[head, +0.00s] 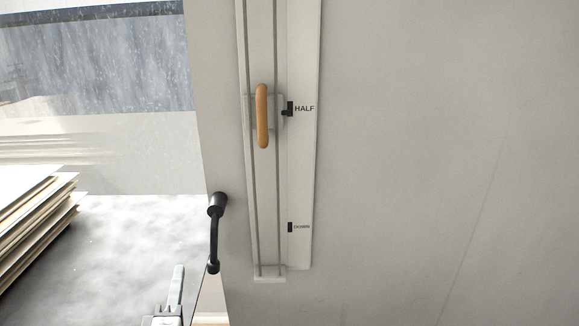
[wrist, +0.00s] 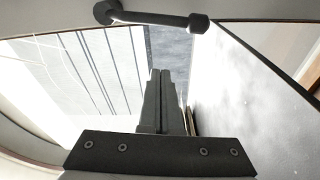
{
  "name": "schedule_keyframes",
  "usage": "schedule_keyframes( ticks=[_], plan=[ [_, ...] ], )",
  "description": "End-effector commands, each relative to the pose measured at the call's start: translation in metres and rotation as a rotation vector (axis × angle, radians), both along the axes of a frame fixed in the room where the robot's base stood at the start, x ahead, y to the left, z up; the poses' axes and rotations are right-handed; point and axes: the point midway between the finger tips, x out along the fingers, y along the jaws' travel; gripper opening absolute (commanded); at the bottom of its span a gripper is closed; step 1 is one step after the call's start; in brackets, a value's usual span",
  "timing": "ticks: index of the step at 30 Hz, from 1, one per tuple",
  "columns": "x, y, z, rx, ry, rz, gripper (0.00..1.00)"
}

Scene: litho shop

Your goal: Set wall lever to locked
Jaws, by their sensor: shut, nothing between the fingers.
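A black lever (head: 215,235) is mounted at the left edge of the grey wall. It has a thick round upper end and a bar hanging nearly straight down to a small knob. No label shows beside it. In the wrist view the black lever (wrist: 150,17) crosses the top, beyond my fingertips and apart from them in the picture. My gripper (head: 178,272) is low in the head view, below and left of the lever's lower end. In the wrist view its two fingers (wrist: 165,73) are together, with nothing between them.
A vertical slide track with a tan handle (head: 262,115) is on the wall right of the lever. Stacked sheets (head: 35,220) lie left. The wall's right side is bare.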

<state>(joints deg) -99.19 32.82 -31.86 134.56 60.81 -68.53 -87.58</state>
Motion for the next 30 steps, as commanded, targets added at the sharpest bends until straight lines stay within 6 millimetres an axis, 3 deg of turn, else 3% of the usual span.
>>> schedule_keyframes(
  ticks=[11,18,30],
  plan=[
    [0.079,0.018,0.003,-0.002,-0.001,-0.004,0.00],
    [0.072,-0.015,-0.003,-0.002,0.002,-0.002,0.00],
    [0.071,-0.021,-0.004,0.000,0.001,0.000,0.00]
  ],
)
